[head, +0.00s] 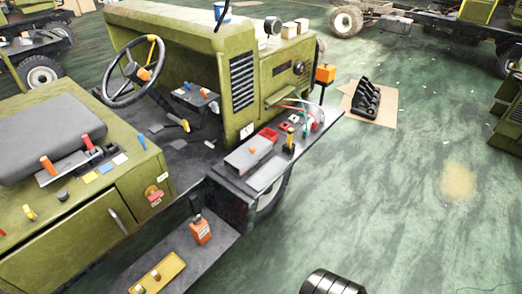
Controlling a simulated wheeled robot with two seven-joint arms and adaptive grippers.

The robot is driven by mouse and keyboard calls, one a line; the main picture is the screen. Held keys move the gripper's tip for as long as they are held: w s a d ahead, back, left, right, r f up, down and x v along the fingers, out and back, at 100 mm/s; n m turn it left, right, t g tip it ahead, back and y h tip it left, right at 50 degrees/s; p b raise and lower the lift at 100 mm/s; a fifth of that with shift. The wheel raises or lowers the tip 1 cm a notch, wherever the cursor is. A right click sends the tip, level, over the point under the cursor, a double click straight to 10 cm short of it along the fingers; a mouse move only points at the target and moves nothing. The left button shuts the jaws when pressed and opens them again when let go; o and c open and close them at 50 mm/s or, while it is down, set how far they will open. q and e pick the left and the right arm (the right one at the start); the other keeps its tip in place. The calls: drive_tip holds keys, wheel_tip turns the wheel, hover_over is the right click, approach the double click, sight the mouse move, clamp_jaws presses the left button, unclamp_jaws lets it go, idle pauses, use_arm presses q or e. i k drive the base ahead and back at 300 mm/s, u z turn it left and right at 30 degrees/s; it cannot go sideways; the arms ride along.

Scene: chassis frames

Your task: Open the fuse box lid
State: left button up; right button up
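A flat grey box (248,153) with a small orange knob on top lies on the dark fender shelf of the green vehicle, near the middle of the head view. It looks like the fuse box, with its lid lying closed, though no label can be read. No gripper fingers show in the view. A dark ridged round part at the bottom edge may belong to my own arm; I cannot tell.
Beside the box on the fender shelf (222,170) are a yellow-handled screwdriver (289,141), a red block (267,134) and coloured wires. Green floor (360,200) to the right is mostly clear.

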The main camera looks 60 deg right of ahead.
sight(244, 158)
drive_tip(key=z, duration=1.3)
drive_tip(key=k, duration=0.1)
drive_tip(key=z, duration=0.5)
